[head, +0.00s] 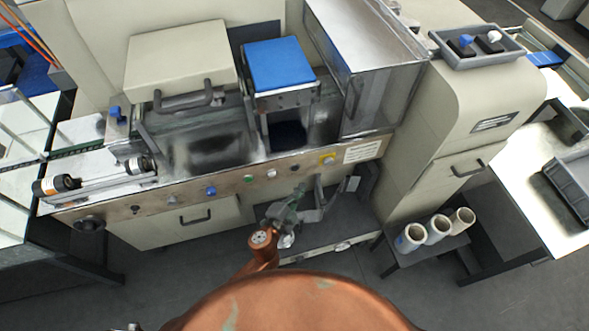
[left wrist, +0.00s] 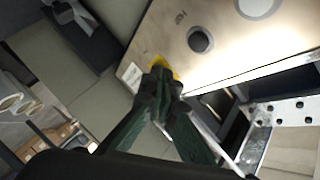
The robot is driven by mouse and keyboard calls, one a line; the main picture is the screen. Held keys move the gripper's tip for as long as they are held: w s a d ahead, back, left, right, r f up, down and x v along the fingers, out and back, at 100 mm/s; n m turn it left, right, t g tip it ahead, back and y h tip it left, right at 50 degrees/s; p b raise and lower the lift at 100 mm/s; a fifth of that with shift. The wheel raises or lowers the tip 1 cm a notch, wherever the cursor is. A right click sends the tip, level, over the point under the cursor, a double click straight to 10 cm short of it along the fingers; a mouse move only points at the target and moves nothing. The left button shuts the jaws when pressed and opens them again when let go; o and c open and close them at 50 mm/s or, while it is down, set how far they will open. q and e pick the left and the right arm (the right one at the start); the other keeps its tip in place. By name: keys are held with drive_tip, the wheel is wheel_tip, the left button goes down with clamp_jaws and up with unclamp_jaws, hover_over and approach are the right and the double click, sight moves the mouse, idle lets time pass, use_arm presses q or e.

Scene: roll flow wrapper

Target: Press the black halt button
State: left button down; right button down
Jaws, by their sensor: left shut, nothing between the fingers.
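The machine's front panel (head: 225,184) carries a row of coloured controls. A round black button (head: 295,167) sits towards its right end, between a white button and a yellow-backed control (head: 327,158). The black button also shows clearly in the left wrist view (left wrist: 199,40), unobstructed. My left gripper (head: 299,188) is shut and empty, just below and in front of the panel. In the left wrist view, its dark green fingertips (left wrist: 160,74) overlap the yellow-backed control, to the lower left of the black button; contact cannot be told. My right gripper is not in view.
Green (head: 248,178) and blue (head: 210,191) buttons lie further left on the panel. Below the panel are a drawer handle (head: 195,217) and an open bay. White rolls (head: 437,229) stand on a low stand at right. A grey tray (head: 478,48) sits on the cabinet.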

sight(295, 168)
use_arm(q)
drive_tip(key=w, duration=0.1)
drive_tip(key=w+a, duration=0.1)
drive_tip(key=w, duration=0.2)
drive_tip(key=shift+w+a, duration=0.3)
drive_tip(key=shift+w, duration=0.1)
idle(0.8)
drive_tip(key=shift+w, duration=0.1)
drive_tip(key=shift+w+a, duration=0.1)
drive_tip(key=shift+w, duration=0.25)
idle(0.5)
